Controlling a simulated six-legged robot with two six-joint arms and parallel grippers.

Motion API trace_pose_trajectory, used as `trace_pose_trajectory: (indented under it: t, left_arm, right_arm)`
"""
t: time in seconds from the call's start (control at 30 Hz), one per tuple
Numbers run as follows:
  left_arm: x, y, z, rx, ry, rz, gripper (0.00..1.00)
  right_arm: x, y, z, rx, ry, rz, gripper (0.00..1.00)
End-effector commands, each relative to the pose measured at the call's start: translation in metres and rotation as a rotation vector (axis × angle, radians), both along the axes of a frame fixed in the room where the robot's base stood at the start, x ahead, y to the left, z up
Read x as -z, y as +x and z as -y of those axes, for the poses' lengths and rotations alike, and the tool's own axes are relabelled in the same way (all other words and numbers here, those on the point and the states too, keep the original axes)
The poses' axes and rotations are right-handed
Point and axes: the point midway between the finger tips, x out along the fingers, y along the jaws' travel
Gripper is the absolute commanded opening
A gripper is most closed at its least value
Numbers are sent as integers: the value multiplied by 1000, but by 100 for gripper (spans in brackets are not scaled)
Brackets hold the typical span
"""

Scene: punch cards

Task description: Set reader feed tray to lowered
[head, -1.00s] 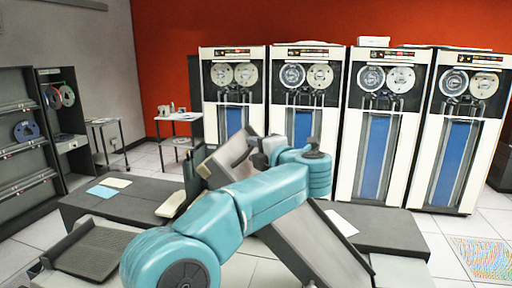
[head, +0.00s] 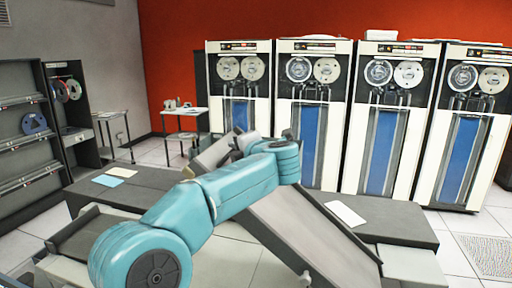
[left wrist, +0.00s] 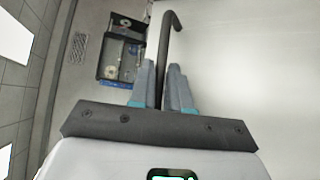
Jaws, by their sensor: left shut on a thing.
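The card reader, partly behind my left arm, shows a long grey sloping panel (head: 310,235) with a pale edge. A smaller tilted plate (head: 212,152) stands at its upper left end. I cannot tell for sure which of these is the feed tray. My left gripper (head: 240,145) is at the upper edge by the tilted plate, mostly hidden by its own wrist. In the left wrist view, its grey-blue fingers (left wrist: 165,90) are shut on a dark bent bar (left wrist: 168,45), whose hooked end sticks out beyond the fingertips. My right gripper is not in view.
A dark grey desk (head: 385,225) runs behind the reader, with a white sheet (head: 346,213) and a blue card (head: 122,172) on it. Tall tape cabinets (head: 390,120) stand along the red wall. A shelf rack (head: 22,130) is at the left.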

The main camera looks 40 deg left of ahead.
Motion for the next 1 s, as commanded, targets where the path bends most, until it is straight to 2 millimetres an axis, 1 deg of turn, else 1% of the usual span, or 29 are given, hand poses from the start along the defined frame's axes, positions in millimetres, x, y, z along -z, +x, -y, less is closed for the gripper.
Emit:
trace_pose_trajectory:
  t: [0.03, 0.1, 0.17, 0.2, 0.27, 0.3, 0.47, 0.5, 0.7, 0.8, 0.9, 1.0]
  left_arm:
    - [27, -9, -15, -7, -27, 13, 0]
    - [51, -19, -33, -7, -72, 37, 0]
    - [73, -28, -48, -7, -111, 59, 0]
    - [88, -33, -58, -8, -138, 72, 0]
    - [110, -41, -72, -8, -179, 95, 0]
    - [126, -46, -80, -9, -205, 108, 0]
    - [190, -62, -110, -9, -313, 165, 0]
    - [206, -65, -116, -8, -339, 181, 0]
    - [280, -77, -138, -6, -455, 244, 0]
    - [312, -80, -144, -3, -504, 271, 0]
    - [337, -82, -148, -2, -543, 295, 0]
    - [358, -82, -151, 1, -574, 313, 0]
  right_arm:
    - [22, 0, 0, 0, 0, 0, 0]
    - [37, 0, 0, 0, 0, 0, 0]
    - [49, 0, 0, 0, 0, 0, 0]
    - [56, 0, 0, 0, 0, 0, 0]
    - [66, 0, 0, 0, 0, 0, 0]
    - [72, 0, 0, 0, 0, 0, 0]
    - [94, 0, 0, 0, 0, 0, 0]
    - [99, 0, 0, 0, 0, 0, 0]
    - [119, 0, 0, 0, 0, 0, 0]
    - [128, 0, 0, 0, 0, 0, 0]
    - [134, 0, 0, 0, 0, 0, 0]
    - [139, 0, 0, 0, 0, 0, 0]
